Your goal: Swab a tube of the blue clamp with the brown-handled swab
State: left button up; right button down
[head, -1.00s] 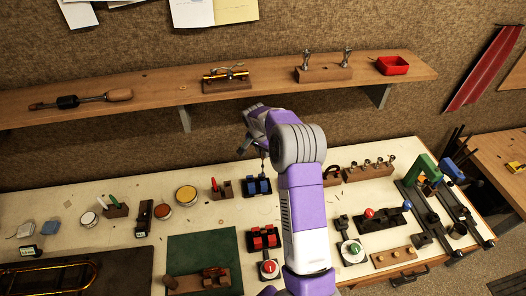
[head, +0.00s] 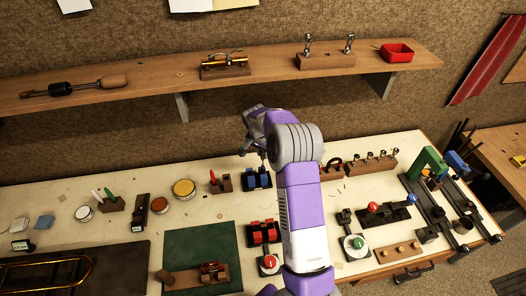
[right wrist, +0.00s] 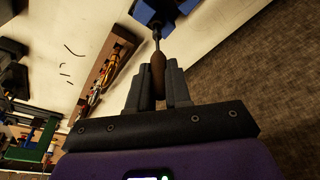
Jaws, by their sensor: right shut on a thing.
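The blue clamp (head: 258,180) stands at the back of the white bench top in the head view, just below my right gripper (head: 252,147). In the right wrist view my right gripper (right wrist: 158,90) is shut on the brown handle of the swab (right wrist: 158,70). The swab's thin shaft points away from the fingers to the blue clamp (right wrist: 152,12) at the top edge. The swab's tip is at or in the clamp; I cannot tell whether it touches a tube. My left gripper is out of view.
A red clamp (head: 262,232) stands in front of the blue one. A small wooden block with a red piece (head: 221,184) is close on the left. A wooden rack (head: 370,166) stands to the right. The shelf (head: 140,84) runs behind the bench.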

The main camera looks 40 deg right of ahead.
jog(key=shift+f+b, duration=0.3)
jog(key=shift+f, duration=0.25)
jog(key=shift+r, duration=0.15)
jog(key=shift+d+p+v, duration=0.2)
jog(key=shift+p+v, duration=0.4)
jog(key=shift+v, duration=0.35)
jog(key=shift+d+p+v, duration=0.2)
jog(key=shift+p+v, duration=0.4)
jog(key=shift+v, duration=0.35)
jog(key=shift+w+r, duration=0.1)
jog(key=shift+w, duration=0.05)
jog(key=shift+a+b+x, duration=0.2)
jog(key=shift+b+x, duration=0.65)
jog(key=shift+x, duration=0.2)
jog(key=shift+a+b+x, duration=0.25)
jog(key=shift+b+x, duration=0.55)
jog(key=shift+x, duration=0.2)
